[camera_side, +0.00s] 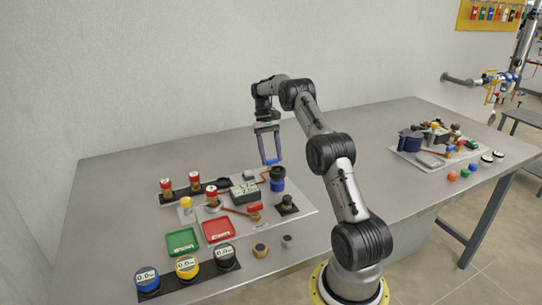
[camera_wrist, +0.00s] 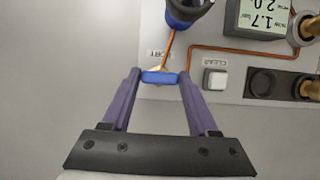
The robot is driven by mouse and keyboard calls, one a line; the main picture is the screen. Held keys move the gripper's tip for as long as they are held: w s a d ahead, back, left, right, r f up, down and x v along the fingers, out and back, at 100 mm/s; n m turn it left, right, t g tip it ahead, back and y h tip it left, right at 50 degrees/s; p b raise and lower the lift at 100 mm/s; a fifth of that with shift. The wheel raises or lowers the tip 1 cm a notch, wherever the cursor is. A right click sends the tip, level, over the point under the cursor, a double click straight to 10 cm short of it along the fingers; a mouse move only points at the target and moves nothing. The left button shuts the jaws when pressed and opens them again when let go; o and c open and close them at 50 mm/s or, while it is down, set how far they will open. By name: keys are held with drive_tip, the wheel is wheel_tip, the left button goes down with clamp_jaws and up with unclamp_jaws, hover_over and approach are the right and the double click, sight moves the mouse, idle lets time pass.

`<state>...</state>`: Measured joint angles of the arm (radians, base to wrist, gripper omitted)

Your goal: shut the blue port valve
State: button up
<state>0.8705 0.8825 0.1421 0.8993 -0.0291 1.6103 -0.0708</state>
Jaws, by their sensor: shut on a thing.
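The blue port valve handle (camera_wrist: 159,78) is a short bar in the wrist view, just below a partly covered label reading something like "PORT". It lies crosswise to the copper pipe (camera_wrist: 170,47) that leads up from it. My gripper (camera_wrist: 158,76) has one purple finger at each end of the bar and is shut on it. In the side view my gripper (camera_side: 271,162) reaches down to the blue handle (camera_side: 272,161) at the board's back edge. The valve body under the handle is mostly hidden.
A dark blue cylinder (camera_side: 278,184) stands close to the valve; a meter display (camera_side: 244,193) is to its left. A grey button (camera_wrist: 215,78) is right of the valve in the wrist view. Green (camera_side: 182,241) and red (camera_side: 218,230) trays lie nearer. The table's back left is clear.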

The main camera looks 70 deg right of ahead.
drive_tip(key=shift+r, duration=0.1)
drive_tip(key=o, duration=1.4)
drive_tip(key=shift+v, duration=3.75)
drive_tip(key=shift+a, duration=0.1)
